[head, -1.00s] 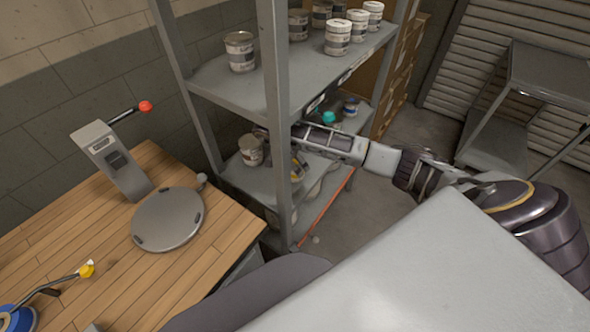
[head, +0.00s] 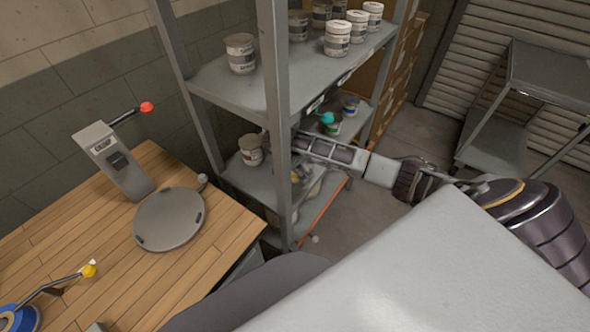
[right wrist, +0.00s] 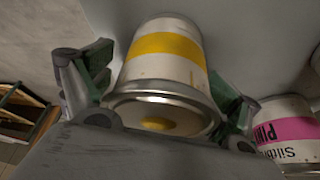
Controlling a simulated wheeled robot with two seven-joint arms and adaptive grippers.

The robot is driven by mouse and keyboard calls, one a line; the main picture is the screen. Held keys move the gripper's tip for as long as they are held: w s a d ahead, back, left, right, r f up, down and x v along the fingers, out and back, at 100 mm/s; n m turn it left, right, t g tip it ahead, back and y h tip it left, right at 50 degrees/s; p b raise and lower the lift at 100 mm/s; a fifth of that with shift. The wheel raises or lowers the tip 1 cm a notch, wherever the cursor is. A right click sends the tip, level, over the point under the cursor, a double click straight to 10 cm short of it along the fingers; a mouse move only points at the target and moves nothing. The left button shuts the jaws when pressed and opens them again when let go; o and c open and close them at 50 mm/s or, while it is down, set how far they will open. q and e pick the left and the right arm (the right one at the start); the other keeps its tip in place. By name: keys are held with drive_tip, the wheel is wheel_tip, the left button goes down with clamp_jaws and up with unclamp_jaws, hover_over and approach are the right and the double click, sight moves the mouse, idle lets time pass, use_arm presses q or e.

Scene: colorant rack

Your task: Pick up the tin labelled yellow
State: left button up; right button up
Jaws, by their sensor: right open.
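The yellow tin (right wrist: 163,68), pale with a yellow band, fills the middle of the right wrist view. Its metal-rimmed lid with a yellow spot faces the camera. My right gripper (right wrist: 160,88) is open, with one green-padded finger on each side of the tin; I cannot tell whether either touches it. In the head view my right arm reaches into the rack's lower shelf, and the front post and arm hide much of the gripper area. My left gripper is not in view.
A tin with a pink label (right wrist: 290,130) stands close to the right finger. The rack's front post (head: 277,120) is close to my arm. Another tin (head: 251,149) stands left of the post on the lower shelf. The upper shelf (head: 300,88) holds several tins.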

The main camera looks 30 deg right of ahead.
drive_tip(key=shift+c, duration=0.5)
drive_tip(key=c, duration=1)
drive_tip(key=shift+c, duration=0.2)
drive_tip(key=shift+r, duration=0.1)
drive_tip(key=shift+r+b, duration=0.3)
drive_tip(key=shift+r, duration=1.45)
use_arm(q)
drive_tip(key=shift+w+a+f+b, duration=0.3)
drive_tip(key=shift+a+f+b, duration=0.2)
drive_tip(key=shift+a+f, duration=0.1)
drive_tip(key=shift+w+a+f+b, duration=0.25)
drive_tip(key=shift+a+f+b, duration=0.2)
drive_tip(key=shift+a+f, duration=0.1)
use_arm(e)
drive_tip(key=s+d, duration=0.2)
drive_tip(key=s, duration=0.3)
drive_tip(key=s+d, duration=0.2)
drive_tip(key=s, duration=0.4)
drive_tip(key=s+d, duration=0.3)
drive_tip(key=s, duration=0.2)
drive_tip(key=shift+s+f, duration=0.1)
drive_tip(key=shift+s, duration=0.15)
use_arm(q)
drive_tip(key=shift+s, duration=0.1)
